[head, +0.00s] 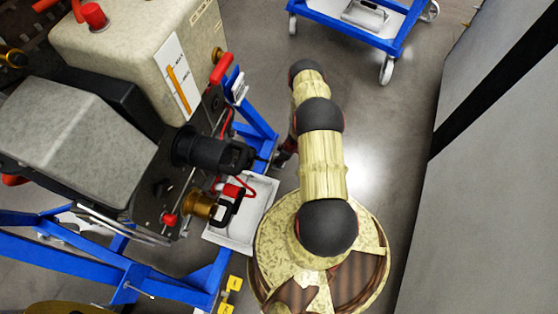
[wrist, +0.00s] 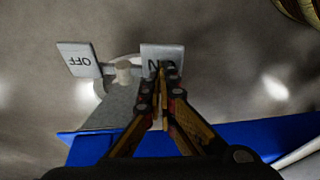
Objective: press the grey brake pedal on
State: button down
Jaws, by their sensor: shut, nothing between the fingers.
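The grey brake pedal shows in the wrist view as two tilted plates joined by a short bar. The OFF plate (wrist: 78,60) is on the left. The ON plate (wrist: 158,53) is in the middle, its lettering partly covered by my gripper (wrist: 162,72). My gripper is shut and empty, with its fingertips over the lower part of the ON plate. I cannot tell whether they touch it. In the head view my gripper (head: 284,152) shows only in part beside my arm, and I cannot make out the pedal there.
A blue stand frame (wrist: 90,148) runs below the pedal in the wrist view. In the head view the turbine stand (head: 125,270) fills the left, with a white tray (head: 262,190) near my arm. A blue cart (head: 345,32) stands at the back. A grey wall (head: 490,190) bounds the right.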

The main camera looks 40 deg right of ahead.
aim_at(277, 167)
jog(key=shift+a+p, duration=0.15)
jog(key=shift+p, duration=0.2)
jog(key=shift+a+t+h+p, duration=0.1)
jog(key=shift+t+h+p, duration=0.2)
jog(key=shift+p, duration=0.15)
jog(key=shift+s+a+f+t+h+p, duration=0.25)
jog(key=shift+f+h+p, duration=0.25)
jog(key=shift+p, duration=0.25)
jog(key=shift+s+a+f+t+h+p, duration=0.15)
jog(key=shift+a+f+t+h+p, duration=0.15)
jog(key=shift+h+p, duration=0.35)
jog(key=shift+a+f+n+h, duration=0.15)
jog(key=shift+f+n+h, duration=0.1)
jog(key=shift+f+n, duration=0.05)
jog(key=shift+s+a+f+b, duration=0.1)
jog(key=shift+s+f+b, duration=0.1)
jog(key=shift+f+b, duration=0.3)
jog(key=shift+w+r, duration=0.1)
jog(key=shift+r, duration=0.05)
